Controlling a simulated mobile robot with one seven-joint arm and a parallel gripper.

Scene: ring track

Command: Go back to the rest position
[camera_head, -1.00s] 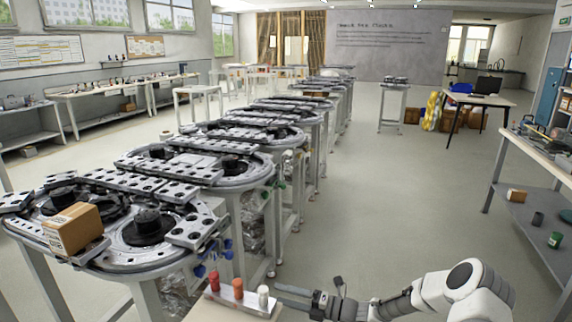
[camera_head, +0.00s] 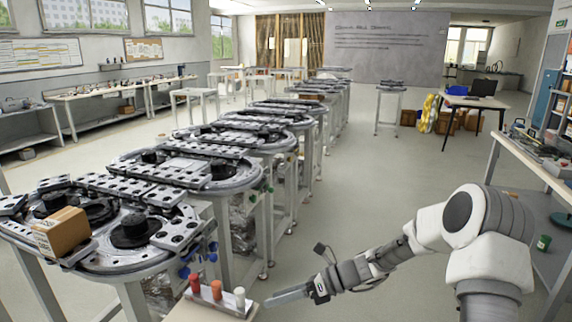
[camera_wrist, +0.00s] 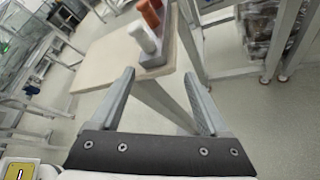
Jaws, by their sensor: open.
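My gripper (camera_head: 288,295) is at the lower middle of the head view, just right of a small wooden stand. In the wrist view my gripper (camera_wrist: 160,95) shows two grey fingers spread apart with nothing between them. A grey holder (camera_head: 224,303) on the stand carries a red cylinder (camera_head: 194,282), an orange cylinder (camera_head: 216,290) and a white cylinder (camera_head: 239,297). The holder also shows in the wrist view (camera_wrist: 173,47), beyond the fingertips and apart from them, with the white cylinder (camera_wrist: 142,37) nearest.
A ring track (camera_head: 128,262) on metal legs runs along the left, with a cardboard box (camera_head: 62,232) on its near end. The floor (camera_head: 350,180) in the middle is clear. A workbench (camera_head: 535,160) with shelves stands at the right.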

